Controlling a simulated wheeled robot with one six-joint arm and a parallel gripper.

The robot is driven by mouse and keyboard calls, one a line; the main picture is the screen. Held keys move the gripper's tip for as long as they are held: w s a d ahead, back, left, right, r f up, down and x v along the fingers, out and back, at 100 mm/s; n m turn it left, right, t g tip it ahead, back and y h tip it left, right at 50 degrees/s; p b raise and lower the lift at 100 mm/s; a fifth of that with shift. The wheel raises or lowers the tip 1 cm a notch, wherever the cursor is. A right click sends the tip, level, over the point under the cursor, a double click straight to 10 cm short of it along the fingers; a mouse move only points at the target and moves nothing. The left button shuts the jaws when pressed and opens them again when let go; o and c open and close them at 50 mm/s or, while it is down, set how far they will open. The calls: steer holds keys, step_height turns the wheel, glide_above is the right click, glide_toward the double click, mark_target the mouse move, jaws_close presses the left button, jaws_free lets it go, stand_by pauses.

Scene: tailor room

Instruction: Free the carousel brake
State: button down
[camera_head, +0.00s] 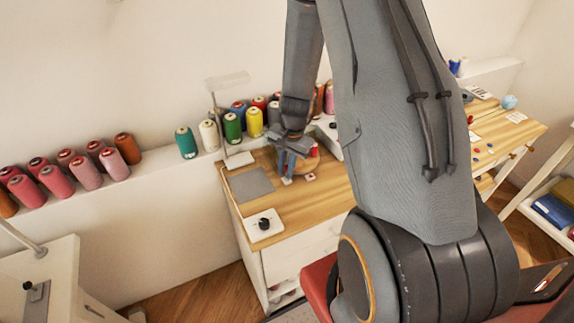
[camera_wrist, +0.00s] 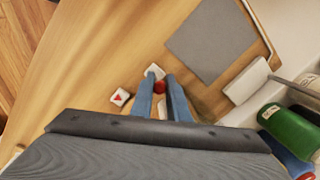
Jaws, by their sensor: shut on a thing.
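My gripper (camera_head: 288,172) has blue fingers and reaches down to the wooden table (camera_head: 335,193). In the wrist view the fingers (camera_wrist: 160,88) close around a small red knob (camera_wrist: 159,87), which shows between their tips. I take the knob for the brake's handle; its lower part is hidden. A white piece (camera_wrist: 154,71) lies just beyond the fingertips. A small white tile with a red triangle (camera_wrist: 120,97) lies to their left.
A grey mat (camera_head: 250,184) and a white plate with a black knob (camera_head: 264,223) lie on the table's left part. Thread spools (camera_head: 233,127) line the shelf behind. A lamp (camera_head: 217,120) stands at the back. My arm hides the middle right.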

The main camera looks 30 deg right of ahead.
steer(key=shift+w+r+p, duration=0.15)
steer(key=shift+r+p, duration=0.05)
steer(key=shift+p, duration=0.75)
steer(key=shift+w+g+p, duration=0.1)
steer(key=shift+g+p, duration=0.3)
steer(key=shift+p, duration=0.1)
steer(key=shift+w+f+g+b, duration=0.3)
steer(key=shift+w+f+g, duration=0.05)
steer(key=shift+g, duration=0.25)
steer(key=shift+w+g+b, duration=0.1)
steer(key=shift+g+b, duration=0.4)
steer(key=shift+b, duration=0.05)
steer(key=c, duration=1.7)
jaws_free()
steer(key=shift+r, duration=0.1)
